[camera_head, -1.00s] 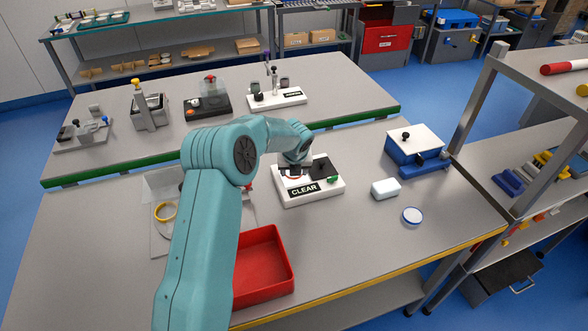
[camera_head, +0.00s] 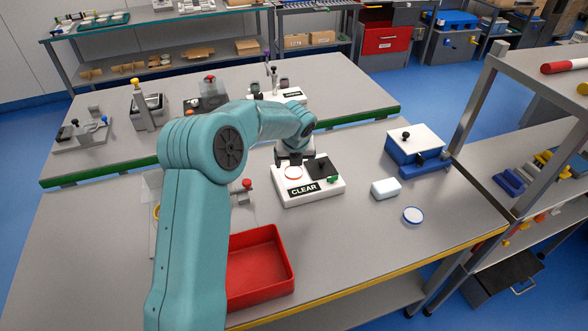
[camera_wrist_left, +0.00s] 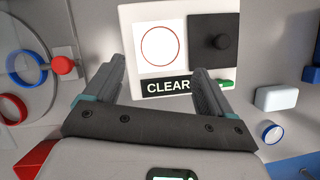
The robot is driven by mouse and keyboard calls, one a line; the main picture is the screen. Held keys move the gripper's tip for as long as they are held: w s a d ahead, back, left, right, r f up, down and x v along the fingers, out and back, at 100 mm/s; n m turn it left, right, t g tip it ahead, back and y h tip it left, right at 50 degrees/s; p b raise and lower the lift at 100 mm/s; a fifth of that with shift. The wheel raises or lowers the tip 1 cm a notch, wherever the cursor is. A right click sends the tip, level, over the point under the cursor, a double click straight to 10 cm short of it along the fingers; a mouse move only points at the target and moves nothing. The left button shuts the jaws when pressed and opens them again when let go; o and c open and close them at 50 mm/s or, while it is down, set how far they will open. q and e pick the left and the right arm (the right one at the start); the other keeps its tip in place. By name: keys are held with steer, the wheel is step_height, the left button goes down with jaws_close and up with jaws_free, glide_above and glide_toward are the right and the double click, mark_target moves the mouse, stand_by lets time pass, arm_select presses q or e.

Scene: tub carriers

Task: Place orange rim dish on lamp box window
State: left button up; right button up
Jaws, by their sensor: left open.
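The lamp box (camera_head: 312,193) is white with a CLEAR label, and stands on the near table. Its pale square window (camera_wrist_left: 143,65) bears a round dish with a thin orange-red rim (camera_head: 293,173). The dish (camera_wrist_left: 160,47) lies flat within the window's edges. A black square plate with a knob (camera_wrist_left: 214,45) is beside the window. My left gripper (camera_head: 295,158) is above the back of the box; in the wrist view its fingers (camera_wrist_left: 159,70) are spread and empty, apart from the dish. My right gripper is not seen.
A red tray (camera_head: 262,265) stands at the front. A white block (camera_head: 385,189), a blue-rimmed dish (camera_head: 413,216) and a blue box with a white lid (camera_head: 414,146) are to the right. A red-knobbed fixture (camera_head: 246,186) is left of the lamp box. The front right tabletop is clear.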

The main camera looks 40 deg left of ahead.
arm_select(q)
steer(key=v, duration=0.5)
steer(key=shift+d+r, duration=0.1)
steer(key=shift+r, duration=0.2)
steer(key=shift+s, duration=0.1)
